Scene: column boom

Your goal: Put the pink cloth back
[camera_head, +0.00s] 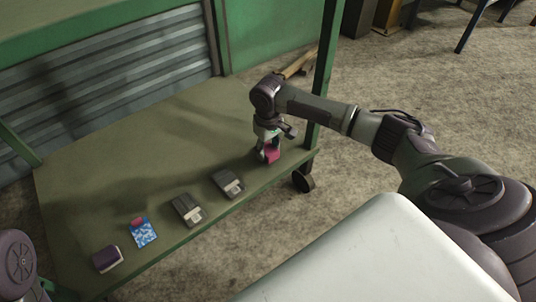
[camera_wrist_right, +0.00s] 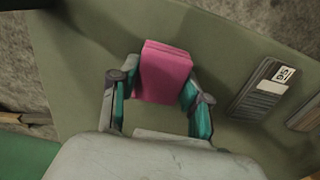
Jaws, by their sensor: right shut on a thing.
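The pink cloth (camera_head: 272,153) is a small folded block at the right end of the green shelf (camera_head: 150,150). My right gripper (camera_head: 266,148) points down and is shut on it. In the right wrist view the pink cloth (camera_wrist_right: 165,72) sits between the two fingers of the right gripper (camera_wrist_right: 160,88), over the green surface. I cannot tell whether the cloth touches the shelf or hangs just above it. My left gripper is not in view; only a part of my left arm shows at the lower left.
Left of the cloth, along the shelf's front edge, are two dark grey boxed items (camera_head: 228,183) (camera_head: 188,209), a blue and white packet (camera_head: 143,233) and a dark purple block (camera_head: 107,259). A green post (camera_head: 327,70) stands close behind the right gripper. The shelf's back is clear.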

